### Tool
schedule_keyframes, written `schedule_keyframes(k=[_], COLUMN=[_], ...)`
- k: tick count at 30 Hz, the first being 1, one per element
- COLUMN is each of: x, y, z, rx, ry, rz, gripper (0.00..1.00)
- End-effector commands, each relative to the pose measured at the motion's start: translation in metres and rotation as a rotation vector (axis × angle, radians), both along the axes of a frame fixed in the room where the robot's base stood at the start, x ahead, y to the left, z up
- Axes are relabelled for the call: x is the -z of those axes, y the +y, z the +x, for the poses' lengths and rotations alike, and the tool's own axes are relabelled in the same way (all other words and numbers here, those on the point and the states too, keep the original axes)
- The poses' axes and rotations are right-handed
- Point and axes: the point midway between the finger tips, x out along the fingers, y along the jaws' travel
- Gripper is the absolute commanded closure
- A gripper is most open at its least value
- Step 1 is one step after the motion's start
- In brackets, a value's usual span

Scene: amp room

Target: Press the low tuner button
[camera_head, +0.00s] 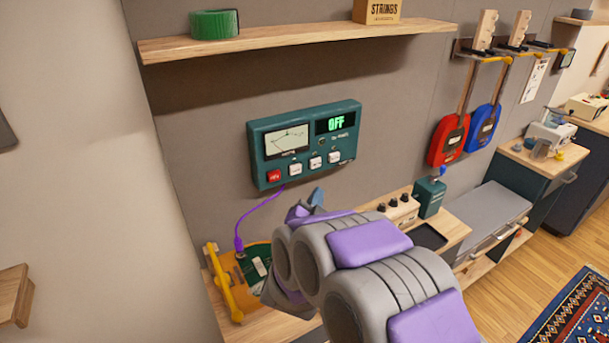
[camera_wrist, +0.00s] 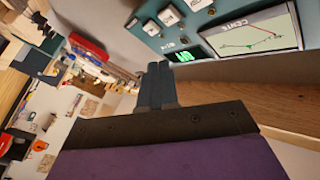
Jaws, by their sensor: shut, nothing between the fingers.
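The tuner (camera_head: 305,145) is a teal box on the grey wall with a needle meter, a green display reading "OFF", one red button (camera_head: 274,176) at lower left and a row of white buttons (camera_head: 315,163). The button labels are too small to read, so I cannot tell which one is low. My gripper (camera_head: 317,197) is shut and empty, just below the tuner and apart from it. In the wrist view the closed fingers (camera_wrist: 157,85) point toward the tuner (camera_wrist: 225,25), which shows rotated at the top with part of its button row cut off.
A purple cable (camera_head: 258,211) runs from the tuner down to an orange instrument (camera_head: 243,277) on a wooden bench. A wooden shelf (camera_head: 290,38) is above. Red (camera_head: 449,140) and blue (camera_head: 484,128) guitars hang at right.

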Motion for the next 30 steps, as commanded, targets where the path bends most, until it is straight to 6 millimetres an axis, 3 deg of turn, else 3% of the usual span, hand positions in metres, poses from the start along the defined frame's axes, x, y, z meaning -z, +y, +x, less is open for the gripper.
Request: schedule_keyframes(k=[11, 19, 23, 30], x=[0.0, -0.002, -0.003, -0.003], y=[0.01, 0.002, 0.004, 0.03], z=[-0.002, 0.002, 0.011, 0.038], rx=[0.023, 0.023, 0.025, 0.023], ry=[-0.048, -0.048, -0.047, -0.05], rz=[-0.019, -0.009, -0.007, -0.014], gripper=[1.0, 1.0, 1.0, 1.0])
